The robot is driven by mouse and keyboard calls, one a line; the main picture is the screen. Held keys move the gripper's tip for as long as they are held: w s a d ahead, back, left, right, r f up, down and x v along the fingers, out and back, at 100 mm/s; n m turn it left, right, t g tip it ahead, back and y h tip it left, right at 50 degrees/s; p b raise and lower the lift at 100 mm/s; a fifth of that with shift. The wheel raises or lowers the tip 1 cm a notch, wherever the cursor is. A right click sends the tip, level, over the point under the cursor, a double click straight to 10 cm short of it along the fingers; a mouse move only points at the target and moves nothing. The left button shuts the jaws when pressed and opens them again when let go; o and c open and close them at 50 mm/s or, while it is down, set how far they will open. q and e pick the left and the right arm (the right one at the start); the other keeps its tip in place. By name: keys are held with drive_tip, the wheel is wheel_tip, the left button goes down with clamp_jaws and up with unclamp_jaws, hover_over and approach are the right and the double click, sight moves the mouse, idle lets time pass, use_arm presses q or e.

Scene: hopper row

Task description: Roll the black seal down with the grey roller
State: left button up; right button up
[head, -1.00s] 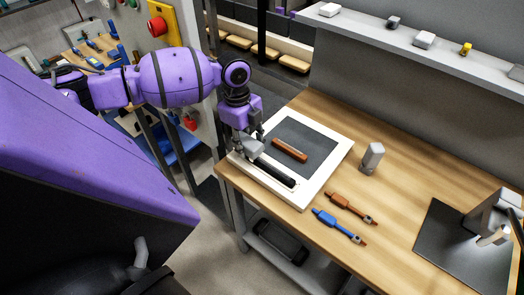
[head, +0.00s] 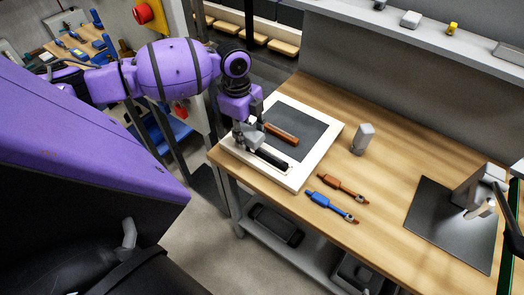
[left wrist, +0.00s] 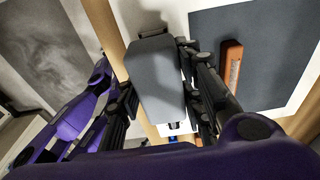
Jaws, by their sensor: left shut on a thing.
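The black seal (head: 270,158) is a dark strip along the near side of a white frame (head: 315,160), which lies on the left end of the wooden bench. My left gripper (head: 245,138) is over the near left part of that frame, at the seal's left end. It is shut on the grey roller (left wrist: 156,80), a grey block-like piece between its fingers in the left wrist view. I cannot tell whether the roller touches the seal. The seal cannot be clearly made out in the left wrist view.
A dark grey panel (head: 308,122) fills the frame, with a brown bar (head: 281,133) on it. A grey block (head: 363,138) stands to the right. Orange (head: 342,187) and blue (head: 330,205) tools lie in front. A black mat (head: 440,235) lies at the right.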

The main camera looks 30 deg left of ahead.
sight(259, 137)
use_arm(q)
drive_tip(key=shift+d, duration=0.65)
drive_tip(key=shift+s+d, duration=0.1)
drive_tip(key=shift+d, duration=0.3)
drive_tip(key=shift+s+d, duration=0.1)
drive_tip(key=shift+d, duration=1.8)
drive_tip(key=shift+s+d, duration=0.1)
drive_tip(key=shift+d, duration=1.25)
drive_tip(key=shift+s+d, duration=0.1)
drive_tip(key=shift+d, duration=0.75)
